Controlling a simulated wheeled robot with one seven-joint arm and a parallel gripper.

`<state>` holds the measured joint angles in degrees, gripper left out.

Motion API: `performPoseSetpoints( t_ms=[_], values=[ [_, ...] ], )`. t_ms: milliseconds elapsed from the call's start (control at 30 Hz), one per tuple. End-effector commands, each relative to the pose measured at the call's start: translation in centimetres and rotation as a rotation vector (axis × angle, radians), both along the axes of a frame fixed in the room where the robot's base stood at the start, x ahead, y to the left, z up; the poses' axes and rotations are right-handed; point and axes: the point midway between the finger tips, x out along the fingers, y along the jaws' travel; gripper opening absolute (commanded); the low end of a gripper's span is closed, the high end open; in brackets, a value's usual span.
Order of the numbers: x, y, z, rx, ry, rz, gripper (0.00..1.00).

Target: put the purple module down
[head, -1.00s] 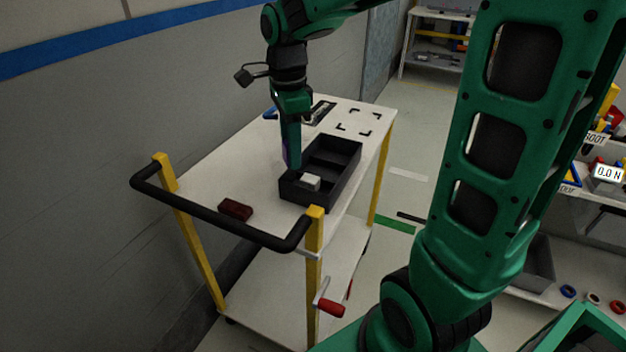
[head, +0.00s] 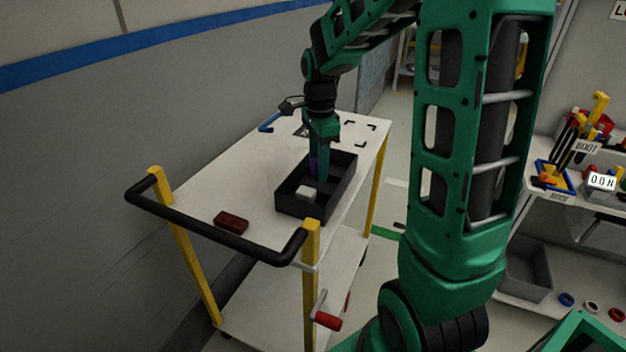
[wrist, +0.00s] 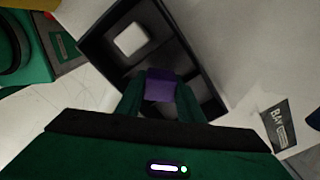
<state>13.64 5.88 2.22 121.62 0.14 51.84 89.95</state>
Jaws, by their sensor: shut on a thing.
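The purple module (wrist: 160,86) is between the fingers of my gripper (wrist: 160,98) in the wrist view. In the head view only a thin purple edge (head: 313,166) shows beside the green finger. My gripper (head: 321,176) is shut on it and points down over the black divided tray (head: 288,205) on the cart. In the wrist view the module appears over the tray's inside (wrist: 112,70). I cannot tell whether it touches the tray floor. A white block (head: 306,193) sits in the tray's near compartment.
The white cart top (head: 262,180) carries a dark red block (head: 231,222) at the near left and a blue item (head: 270,122) at the back. A black handle (head: 205,235) runs along the near edge. A label reading BAY (wrist: 281,126) lies beside the tray.

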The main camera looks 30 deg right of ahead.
Motion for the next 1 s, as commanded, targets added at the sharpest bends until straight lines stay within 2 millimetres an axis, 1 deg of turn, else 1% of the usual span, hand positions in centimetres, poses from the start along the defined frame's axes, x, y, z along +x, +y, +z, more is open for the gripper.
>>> performPoseSetpoints(
  t_ms=[133,300,400,800,833,867,1000],
  values=[
    [0.1,-0.5,-0.7,0.000,0.002,0.001,0.11],
    [0.1,-0.5,-3.0,0.001,0.003,0.001,0.11],
    [0.1,-0.5,-4.0,0.000,0.002,0.000,0.11],
    [0.1,-0.5,-4.5,0.000,0.000,0.001,0.11],
    [0.1,-0.5,-4.5,0.000,0.000,0.001,0.36],
    [0.1,-0.5,-4.5,0.000,-0.001,0.001,0.42],
    [0.1,-0.5,-4.5,0.000,0.000,0.001,0.42]
  ],
)
